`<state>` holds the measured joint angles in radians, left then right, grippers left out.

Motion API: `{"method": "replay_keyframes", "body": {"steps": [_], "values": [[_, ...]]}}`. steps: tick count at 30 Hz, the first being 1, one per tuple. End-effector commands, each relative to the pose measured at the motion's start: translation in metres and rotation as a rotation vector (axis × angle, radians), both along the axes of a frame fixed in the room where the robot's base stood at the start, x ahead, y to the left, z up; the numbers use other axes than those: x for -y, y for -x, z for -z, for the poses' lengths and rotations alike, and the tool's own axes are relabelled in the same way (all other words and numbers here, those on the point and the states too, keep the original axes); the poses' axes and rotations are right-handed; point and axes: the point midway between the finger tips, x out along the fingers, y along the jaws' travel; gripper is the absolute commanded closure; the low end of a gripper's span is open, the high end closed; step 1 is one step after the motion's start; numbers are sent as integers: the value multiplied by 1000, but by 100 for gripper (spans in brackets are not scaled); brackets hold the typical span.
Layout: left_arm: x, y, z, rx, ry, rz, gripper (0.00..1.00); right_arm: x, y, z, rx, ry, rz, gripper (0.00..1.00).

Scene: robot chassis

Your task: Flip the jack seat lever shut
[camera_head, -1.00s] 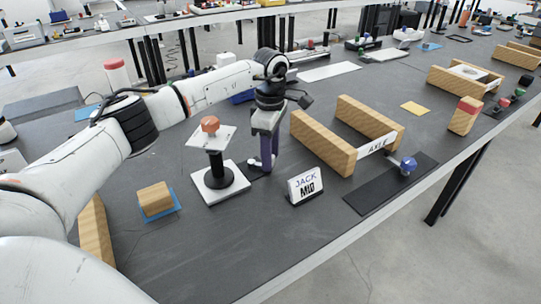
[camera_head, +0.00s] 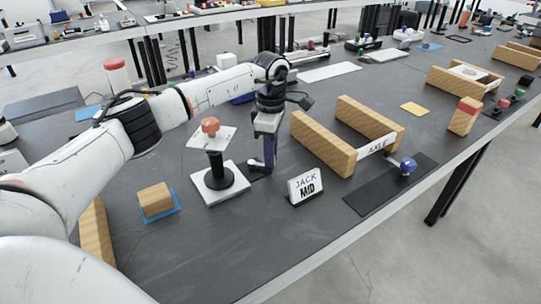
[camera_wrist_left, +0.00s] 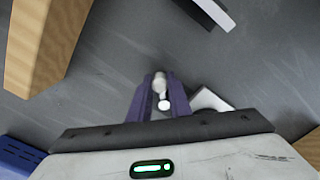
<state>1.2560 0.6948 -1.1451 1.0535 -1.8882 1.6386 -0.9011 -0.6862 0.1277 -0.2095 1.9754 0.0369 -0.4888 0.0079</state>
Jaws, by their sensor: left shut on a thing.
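The jack (camera_head: 216,180) stands on a white base, with a black column and a tilted white top plate carrying an orange block (camera_head: 210,125). A small black plate (camera_head: 250,173) lies to the right of its base. My left gripper (camera_head: 269,164) points down just right of the jack, its purple fingers low over that plate. In the left wrist view the left gripper (camera_wrist_left: 160,92) is shut on the white-knobbed lever (camera_wrist_left: 160,83), which shows between its fingers. In the head view the fingers hide the lever. My right gripper is not in view.
A "JACK MID" sign (camera_head: 306,187) stands close right of the gripper. Wooden rails (camera_head: 322,143) with an "AXLE" label (camera_head: 376,146) lie beyond it. A wooden block (camera_head: 155,199) sits on a blue pad at left. The table's front area is clear.

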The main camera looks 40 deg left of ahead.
Motion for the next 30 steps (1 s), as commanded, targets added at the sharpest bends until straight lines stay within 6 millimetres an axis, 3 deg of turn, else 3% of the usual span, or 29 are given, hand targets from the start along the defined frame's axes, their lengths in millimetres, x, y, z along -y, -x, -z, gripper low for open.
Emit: {"method": "replay_keyframes", "body": {"steps": [18, 30], "values": [[-12, -19, -2, 3, -1, -395, 100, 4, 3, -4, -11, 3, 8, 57], [-15, -23, -2, 6, 0, -472, 100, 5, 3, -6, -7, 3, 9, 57]]}}
